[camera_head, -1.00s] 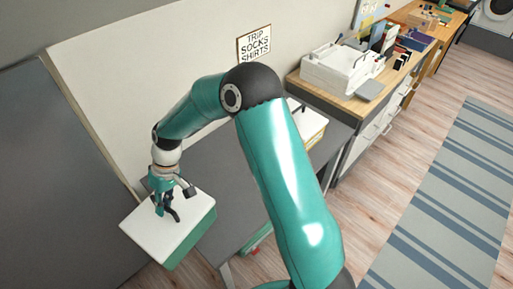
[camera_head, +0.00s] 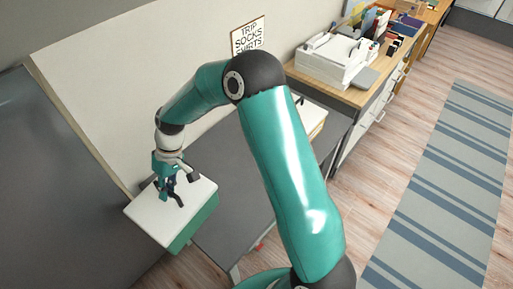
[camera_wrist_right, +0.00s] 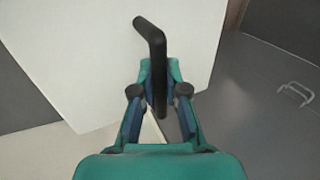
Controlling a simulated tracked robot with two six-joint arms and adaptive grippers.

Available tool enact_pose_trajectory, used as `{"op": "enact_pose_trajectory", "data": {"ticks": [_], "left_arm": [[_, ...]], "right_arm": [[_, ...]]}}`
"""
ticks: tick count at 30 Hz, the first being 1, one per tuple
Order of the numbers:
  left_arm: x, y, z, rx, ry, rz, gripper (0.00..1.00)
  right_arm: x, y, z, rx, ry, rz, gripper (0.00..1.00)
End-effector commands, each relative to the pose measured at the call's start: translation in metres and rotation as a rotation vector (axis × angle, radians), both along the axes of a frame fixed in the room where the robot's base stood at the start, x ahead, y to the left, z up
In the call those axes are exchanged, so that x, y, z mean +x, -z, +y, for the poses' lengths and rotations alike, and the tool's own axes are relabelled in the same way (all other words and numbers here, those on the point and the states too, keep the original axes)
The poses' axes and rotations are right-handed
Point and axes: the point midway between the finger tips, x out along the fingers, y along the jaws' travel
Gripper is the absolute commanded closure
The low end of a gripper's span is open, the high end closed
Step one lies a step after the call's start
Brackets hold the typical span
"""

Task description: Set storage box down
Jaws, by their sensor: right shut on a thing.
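The storage box has a white top (camera_head: 160,215) and green sides, and is at the lower left in the head view. Its white top (camera_wrist_right: 90,55) also fills much of the right wrist view. A bent black handle (camera_wrist_right: 155,50) rises from it. My right gripper (camera_head: 172,188) is over the box top, and in the wrist view its fingers (camera_wrist_right: 158,105) are shut on this handle. The box is by the left end of a grey bench (camera_head: 235,185). I cannot tell whether its underside touches anything. My left gripper is not in view.
My right arm hides part of the bench. A wooden desk (camera_head: 352,96) with a white tray is beyond. A sign (camera_head: 248,37) hangs on the wall. A striped rug (camera_head: 440,190) lies right.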

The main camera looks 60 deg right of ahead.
Motion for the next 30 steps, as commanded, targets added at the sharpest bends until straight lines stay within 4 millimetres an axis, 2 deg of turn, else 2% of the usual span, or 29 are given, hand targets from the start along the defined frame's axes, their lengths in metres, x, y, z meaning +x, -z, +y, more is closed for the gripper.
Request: {"op": "enact_pose_trajectory", "data": {"ticks": [5, 11, 21, 30], "left_arm": [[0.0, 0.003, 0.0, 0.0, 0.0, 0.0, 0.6], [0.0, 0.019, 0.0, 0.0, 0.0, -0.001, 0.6], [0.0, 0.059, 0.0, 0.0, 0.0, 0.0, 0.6], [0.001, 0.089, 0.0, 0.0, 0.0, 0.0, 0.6]], "right_arm": [[0.003, -0.005, -0.012, -0.001, 0.064, -0.004, 1.0], [0.013, -0.013, -0.041, 0.0, 0.258, -0.008, 1.0], [0.025, -0.047, -0.124, 0.004, 0.843, -0.012, 1.0], [0.017, -0.086, -0.195, 0.009, 1.371, -0.012, 1.0]]}}
